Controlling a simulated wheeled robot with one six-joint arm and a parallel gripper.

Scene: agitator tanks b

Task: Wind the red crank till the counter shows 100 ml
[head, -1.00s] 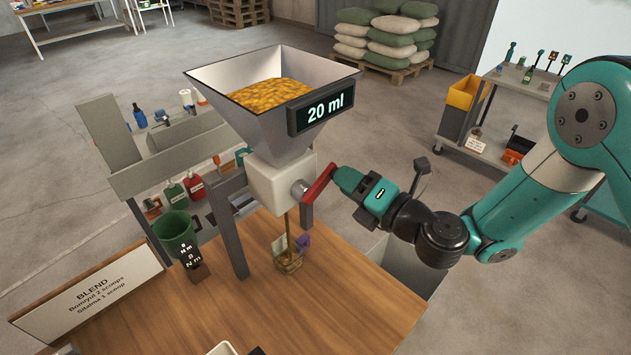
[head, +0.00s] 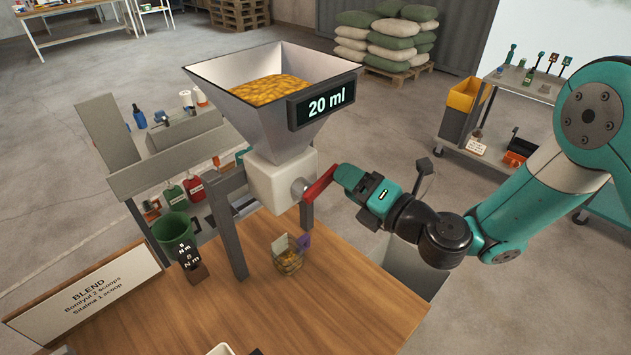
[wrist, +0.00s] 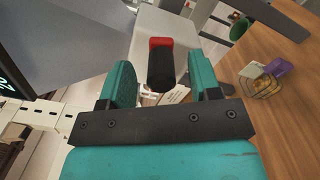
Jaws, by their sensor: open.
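The hopper (head: 262,100) holds yellow grains above a white dispenser body (head: 282,178). Its counter (head: 322,104) reads 20 ml. The red crank (head: 320,184) is on the right side of the body. My gripper (head: 343,176) is at the crank's outer end. In the wrist view, the crank's dark handle (wrist: 162,72) stands between the open fingers of my gripper (wrist: 163,85), with a gap on each side.
The wooden table (head: 330,310) carries a BLEND sign (head: 90,298) and a small dark stand (head: 188,262). A green jug (head: 176,235) is beyond the left edge. A shelf cart (head: 490,130) stands at the back right.

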